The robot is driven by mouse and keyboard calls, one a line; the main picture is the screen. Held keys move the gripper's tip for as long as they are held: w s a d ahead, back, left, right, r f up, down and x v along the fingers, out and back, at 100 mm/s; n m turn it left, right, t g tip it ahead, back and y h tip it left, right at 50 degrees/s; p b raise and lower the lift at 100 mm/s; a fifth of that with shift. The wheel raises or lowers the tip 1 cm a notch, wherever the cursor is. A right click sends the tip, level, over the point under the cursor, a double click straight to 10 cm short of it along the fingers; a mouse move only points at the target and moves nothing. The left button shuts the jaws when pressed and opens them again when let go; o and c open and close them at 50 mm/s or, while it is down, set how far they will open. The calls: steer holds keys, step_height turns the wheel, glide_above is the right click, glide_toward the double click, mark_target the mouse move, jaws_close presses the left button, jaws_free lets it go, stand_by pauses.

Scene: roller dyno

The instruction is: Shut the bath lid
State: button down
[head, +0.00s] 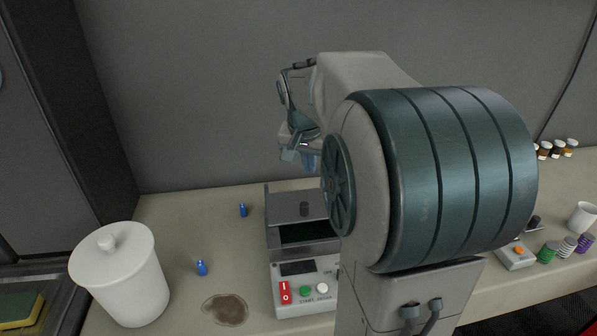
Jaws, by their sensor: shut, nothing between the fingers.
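The bath (305,275) is a grey box on the bench with a display, a red rocker switch, a green button and a white button on its front. Its grey lid (283,208), with a dark knob (304,209), stands raised at the back. The dark opening shows in front of the lid. My arm hides the right side of the bath and lid. My gripper (298,156) is in the air above the lid, apart from it in the picture. It is shut and empty, and its fingertips are partly hidden by my arm.
A white lidded bin (121,275) stands at the left. Two small blue items (242,210) and a brown stain (225,309) are left of the bath. At the right are a small box with an orange button (515,254), coloured stacks (567,247) and a white cup (582,217).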

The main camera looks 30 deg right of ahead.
glide_toward(313, 195)
steer(key=x, duration=0.5)
steer(key=shift+f, duration=0.15)
steer(key=shift+s+a+p, duration=0.45)
steer(key=shift+s+a, duration=0.7)
steer(key=shift+s, duration=0.05)
steer(key=shift+s+a, duration=0.2)
steer(key=shift+s, duration=0.05)
